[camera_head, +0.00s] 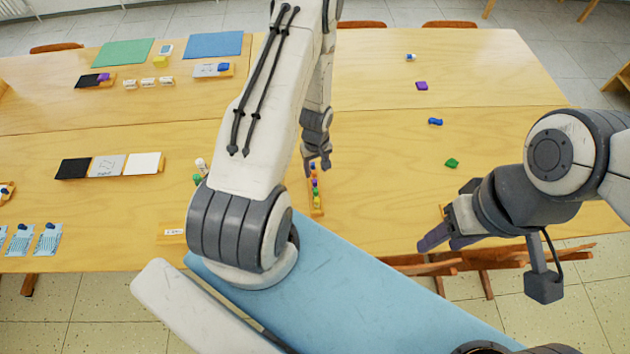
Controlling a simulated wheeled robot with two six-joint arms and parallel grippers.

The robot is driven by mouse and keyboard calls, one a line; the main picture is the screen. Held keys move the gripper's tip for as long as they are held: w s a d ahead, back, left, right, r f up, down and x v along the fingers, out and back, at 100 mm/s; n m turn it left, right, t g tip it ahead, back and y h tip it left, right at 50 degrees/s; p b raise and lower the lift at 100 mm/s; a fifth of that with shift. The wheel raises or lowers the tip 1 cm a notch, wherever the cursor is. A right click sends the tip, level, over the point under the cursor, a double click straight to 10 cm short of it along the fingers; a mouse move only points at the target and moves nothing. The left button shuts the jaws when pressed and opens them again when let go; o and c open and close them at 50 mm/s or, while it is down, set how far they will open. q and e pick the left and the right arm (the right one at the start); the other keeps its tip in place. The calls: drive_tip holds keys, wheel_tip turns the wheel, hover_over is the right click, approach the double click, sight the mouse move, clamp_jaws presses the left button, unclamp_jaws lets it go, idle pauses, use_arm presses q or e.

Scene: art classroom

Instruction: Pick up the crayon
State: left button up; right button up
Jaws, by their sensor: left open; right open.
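A narrow wooden tray (317,208) lies near the table's front edge with a row of small blue, orange, purple, green and yellow pieces (316,190) in it. They may be crayons, but they are too small to tell. My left gripper (318,165) points down just above the far end of this row, open. It partly hides that end, and I cannot tell whether it touches a piece. My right gripper (446,240) is open and empty at the front edge, to the right of the tray and apart from it.
Loose blue (435,122), green (452,163) and purple (421,86) pieces lie on the right of the table. Small bottles (200,167) stand left of my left arm. Black, grey and white squares (108,166) lie further left. The right-middle tabletop (385,160) is clear.

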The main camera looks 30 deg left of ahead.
sight(315, 181)
use_arm(q)
wheel_tip(315, 181, down, 5)
drive_tip(key=b, duration=0.4)
drive_tip(key=shift+f+b, duration=0.15)
drive_tip(key=shift+b, duration=0.15)
drive_tip(key=f+b, duration=0.2)
drive_tip(key=f, duration=0.1)
drive_tip(key=f+b, duration=0.2)
drive_tip(key=shift+w+a+f, duration=0.1)
drive_tip(key=shift+a, duration=0.2)
clamp_jaws()
